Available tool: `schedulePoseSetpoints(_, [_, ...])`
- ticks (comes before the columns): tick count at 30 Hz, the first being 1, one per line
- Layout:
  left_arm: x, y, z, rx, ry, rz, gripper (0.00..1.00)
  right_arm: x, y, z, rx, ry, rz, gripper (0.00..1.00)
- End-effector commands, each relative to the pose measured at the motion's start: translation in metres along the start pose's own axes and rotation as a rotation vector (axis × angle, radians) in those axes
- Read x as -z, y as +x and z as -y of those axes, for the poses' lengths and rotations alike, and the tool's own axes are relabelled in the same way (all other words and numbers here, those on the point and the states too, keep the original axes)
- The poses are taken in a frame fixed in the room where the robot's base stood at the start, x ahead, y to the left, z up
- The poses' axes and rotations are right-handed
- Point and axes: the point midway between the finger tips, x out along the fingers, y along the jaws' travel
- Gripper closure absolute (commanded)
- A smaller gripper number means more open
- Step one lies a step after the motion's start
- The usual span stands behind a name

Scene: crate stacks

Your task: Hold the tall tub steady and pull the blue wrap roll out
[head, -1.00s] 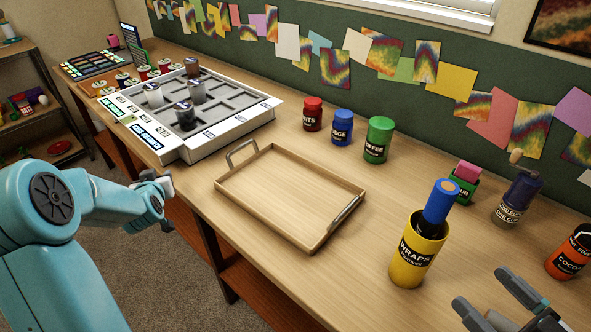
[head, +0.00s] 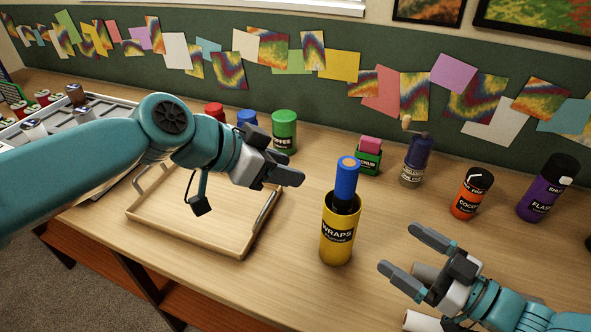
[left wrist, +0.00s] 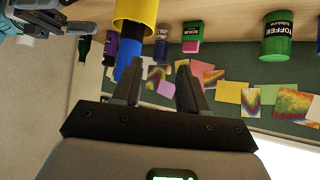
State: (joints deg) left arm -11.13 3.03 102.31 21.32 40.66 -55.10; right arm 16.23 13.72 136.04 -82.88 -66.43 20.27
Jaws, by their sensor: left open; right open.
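The tall yellow tub (head: 337,240), labelled WRAPS, stands upright on the table. The blue wrap roll (head: 346,182) sticks up out of its mouth with a dark band at the rim. In the left wrist view the tub (left wrist: 135,12) and the roll (left wrist: 127,78) appear upside down, left of the fingers. My left gripper (head: 292,168) is open and empty, above the table to the left of the roll and apart from it. It also shows in the left wrist view (left wrist: 158,85). My right gripper (head: 408,256) is open and empty, right of the tub and not touching it.
A wooden tray (head: 190,236) lies left of the tub, partly under my left arm. Behind stand a green jar (head: 284,131), a green box with a pink block (head: 368,159) and a dark blue bottle (head: 415,160). Orange (head: 470,195) and purple (head: 547,190) containers stand right.

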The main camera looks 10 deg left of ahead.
Motion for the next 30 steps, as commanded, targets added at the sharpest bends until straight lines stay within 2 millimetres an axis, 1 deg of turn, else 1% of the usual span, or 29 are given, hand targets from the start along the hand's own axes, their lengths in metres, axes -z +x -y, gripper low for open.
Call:
schedulePoseSetpoints(1, [0.007,-0.002,-0.014,-0.035,0.036,-0.001,0.57,0.000,0.000,0.000,0.000,0.000,0.000,0.00])
schedulePoseSetpoints(3, [0.012,-0.003,-0.027,-0.071,0.069,0.000,0.57,0.000,0.000,0.000,0.000,0.000,0.000,0.00])
schedulePoseSetpoints(7, [0.016,-0.005,-0.038,-0.101,0.096,0.001,0.57,0.000,0.004,0.000,0.002,0.000,0.000,0.00])
schedulePoseSetpoints(10, [0.016,-0.005,-0.039,-0.103,0.097,0.001,0.57,0.000,0.016,0.001,0.004,-0.001,-0.001,0.00])
schedulePoseSetpoints(14, [0.016,-0.005,-0.038,-0.101,0.095,0.001,0.57,0.000,0.041,0.001,0.006,0.000,-0.001,0.00])
schedulePoseSetpoints(24, [0.016,-0.005,-0.038,-0.100,0.093,0.002,0.57,0.000,0.116,0.002,0.005,-0.001,0.000,0.00])
schedulePoseSetpoints(27, [0.016,-0.005,-0.037,-0.100,0.093,0.002,0.57,0.000,0.134,0.001,0.004,-0.001,0.000,0.00])
schedulePoseSetpoints(30, [0.016,-0.005,-0.037,-0.100,0.093,0.002,0.57,0.000,0.148,0.001,0.003,-0.001,0.000,0.00])
